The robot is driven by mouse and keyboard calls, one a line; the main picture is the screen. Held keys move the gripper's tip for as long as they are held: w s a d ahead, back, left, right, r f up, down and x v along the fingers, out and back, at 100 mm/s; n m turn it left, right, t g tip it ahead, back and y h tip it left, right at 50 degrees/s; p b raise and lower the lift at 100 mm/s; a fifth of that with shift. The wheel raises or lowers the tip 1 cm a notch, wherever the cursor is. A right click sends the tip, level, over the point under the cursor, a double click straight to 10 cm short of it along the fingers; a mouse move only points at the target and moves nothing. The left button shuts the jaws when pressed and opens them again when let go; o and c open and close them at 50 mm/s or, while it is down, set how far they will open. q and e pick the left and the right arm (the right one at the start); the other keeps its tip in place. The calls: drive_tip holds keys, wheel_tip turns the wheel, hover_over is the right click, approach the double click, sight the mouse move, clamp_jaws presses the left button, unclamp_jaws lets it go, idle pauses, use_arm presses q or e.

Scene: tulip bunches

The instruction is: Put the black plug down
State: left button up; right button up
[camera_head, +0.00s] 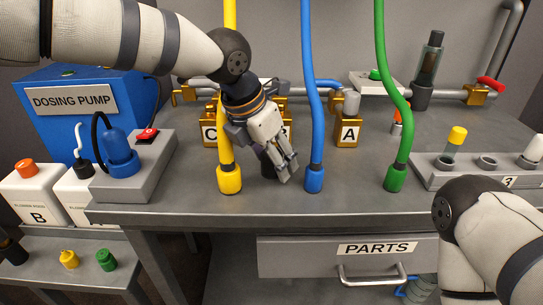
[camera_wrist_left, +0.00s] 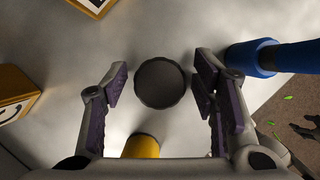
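The black plug (camera_wrist_left: 160,82) shows from above as a dark round cap on the grey table, between the fingers of my left gripper (camera_wrist_left: 158,90). A gap shows on both sides of it, so the open fingers are around it but do not appear to grip it. In the head view the plug (camera_head: 267,165) is partly hidden behind my left gripper (camera_head: 279,170), which points down at the table between the yellow and blue hoses. My right arm shows at the lower right, but its gripper is out of view.
A yellow hose end (camera_head: 229,180) stands close left of the gripper and a blue hose end (camera_head: 314,180) close right. A green hose end (camera_head: 395,178) is farther right. Brass lettered blocks, including A (camera_head: 348,134), stand behind. A grey socket strip (camera_head: 468,172) is at the right.

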use_arm(q)
drive_tip(key=shift+r, duration=0.1)
drive_tip(key=p+v, duration=0.1)
drive_tip(key=v, duration=1.1)
use_arm(e)
drive_tip(key=shift+w+r, duration=0.7)
